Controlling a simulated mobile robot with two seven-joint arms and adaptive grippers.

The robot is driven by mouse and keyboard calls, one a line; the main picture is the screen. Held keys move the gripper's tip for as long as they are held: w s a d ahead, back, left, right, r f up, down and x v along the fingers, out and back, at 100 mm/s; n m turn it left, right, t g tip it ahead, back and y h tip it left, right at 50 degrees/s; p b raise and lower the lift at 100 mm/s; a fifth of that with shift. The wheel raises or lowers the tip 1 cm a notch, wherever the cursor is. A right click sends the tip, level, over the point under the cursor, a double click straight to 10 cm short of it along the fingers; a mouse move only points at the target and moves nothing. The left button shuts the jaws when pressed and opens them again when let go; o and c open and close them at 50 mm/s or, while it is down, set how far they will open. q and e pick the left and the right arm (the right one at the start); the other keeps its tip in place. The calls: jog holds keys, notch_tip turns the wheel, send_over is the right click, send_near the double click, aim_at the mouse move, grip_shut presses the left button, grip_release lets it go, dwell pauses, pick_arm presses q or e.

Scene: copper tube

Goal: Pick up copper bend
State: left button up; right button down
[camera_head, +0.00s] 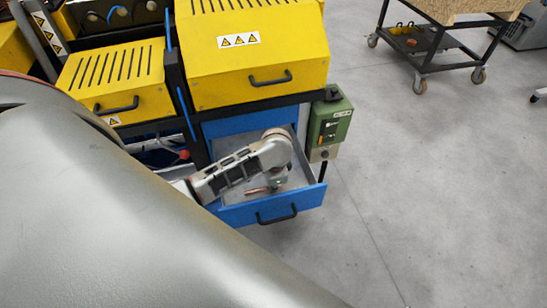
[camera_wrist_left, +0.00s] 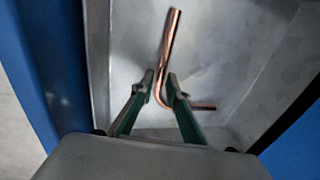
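The copper bend (camera_wrist_left: 170,48) is an L-shaped copper tube lying on the grey floor of an open blue drawer (camera_head: 262,211). In the left wrist view its long leg runs up the picture and its short leg points right. In the head view a small copper-coloured part of the bend (camera_head: 256,190) shows beside my left gripper (camera_head: 276,183). In the left wrist view my left gripper (camera_wrist_left: 160,78) is open, with its two green fingers apart. The tube appears between the fingertips; I cannot tell whether they touch it. My right gripper is not in view.
The drawer's side walls and front stand close around my left gripper. Above it is a yellow machine cover (camera_head: 252,55), with a green control box (camera_head: 329,123) to the right. A wheeled cart (camera_head: 437,40) stands farther back. The floor to the right is clear.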

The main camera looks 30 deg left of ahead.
pick_arm(q)
jog(key=shift+a+f, duration=0.1)
jog(key=shift+f, duration=0.25)
jog(key=shift+c, duration=0.5)
grip_shut()
jog(key=shift+w+r, duration=0.1)
jog(key=shift+r, duration=0.05)
